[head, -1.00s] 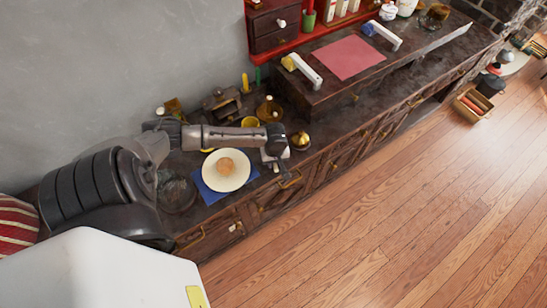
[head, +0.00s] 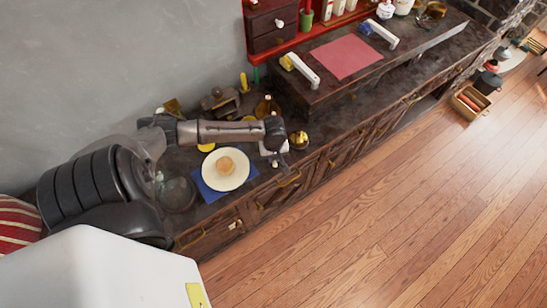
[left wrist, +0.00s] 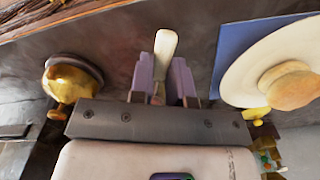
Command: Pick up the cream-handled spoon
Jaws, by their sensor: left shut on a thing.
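The cream-handled spoon's pale handle (left wrist: 165,45) sticks out between the two purple fingers of my left gripper (left wrist: 161,82) in the left wrist view. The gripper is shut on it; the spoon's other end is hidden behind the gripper. In the head view my left gripper (head: 279,163) is over the counter, just right of the plate, and the spoon is too small to make out there. My right gripper is not in view.
A cream plate (head: 212,178) with a round bun (head: 225,164) lies on a blue napkin (head: 204,189). A brass pot (head: 299,140) stands just right of the gripper, and a raised shelf (head: 310,95) lies behind.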

